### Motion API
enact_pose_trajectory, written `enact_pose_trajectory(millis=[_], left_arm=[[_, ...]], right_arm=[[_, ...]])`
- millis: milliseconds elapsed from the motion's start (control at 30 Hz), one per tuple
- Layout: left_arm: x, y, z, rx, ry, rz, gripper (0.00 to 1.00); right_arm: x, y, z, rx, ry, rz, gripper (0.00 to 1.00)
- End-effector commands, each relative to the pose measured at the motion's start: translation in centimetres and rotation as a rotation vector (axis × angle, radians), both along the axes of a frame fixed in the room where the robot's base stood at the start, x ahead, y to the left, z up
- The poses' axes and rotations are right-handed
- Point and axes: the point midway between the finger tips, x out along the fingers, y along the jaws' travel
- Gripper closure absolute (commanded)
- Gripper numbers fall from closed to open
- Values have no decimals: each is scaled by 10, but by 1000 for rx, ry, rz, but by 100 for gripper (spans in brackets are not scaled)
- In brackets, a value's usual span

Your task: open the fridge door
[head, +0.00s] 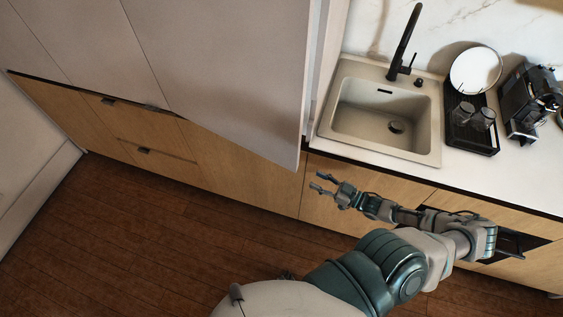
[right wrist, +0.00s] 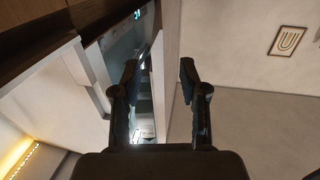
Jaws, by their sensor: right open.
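The fridge door (head: 235,65) is a tall plain grey panel in the upper middle of the head view. It stands ajar, its free lower corner jutting out over the wooden fronts. In the right wrist view, the lit fridge interior (right wrist: 145,85) shows through a narrow gap, with a small teal display near the top. The door (right wrist: 171,45) is at the right of that gap. My right gripper (head: 319,181) is open and empty, just right of and below the door's corner in the head view. Its two fingers (right wrist: 161,85) frame the gap. Whether they touch the door is unclear.
A counter with a sink (head: 385,115), black faucet (head: 404,42), drying rack (head: 471,122) and coffee machine (head: 528,100) lies to the right. Wooden drawers (head: 150,135) run below the grey panels. The wooden floor (head: 120,235) in front is clear. A framed picture (right wrist: 294,28) hangs on a wall.

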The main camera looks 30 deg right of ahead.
Motion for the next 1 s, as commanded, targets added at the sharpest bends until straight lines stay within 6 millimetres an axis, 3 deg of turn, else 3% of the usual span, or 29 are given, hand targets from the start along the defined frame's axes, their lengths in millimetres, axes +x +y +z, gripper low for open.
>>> enact_pose_trajectory(millis=[600,800,1000], left_arm=[[-11,3,-9,4,15,0,100],[-10,1,-8,1,15,1,100],[-10,2,-8,2,15,0,100]], right_arm=[[117,61,0,1,-3,-2,57],[136,73,-1,-3,-1,-2,57],[140,74,-2,-1,0,-2,57]])
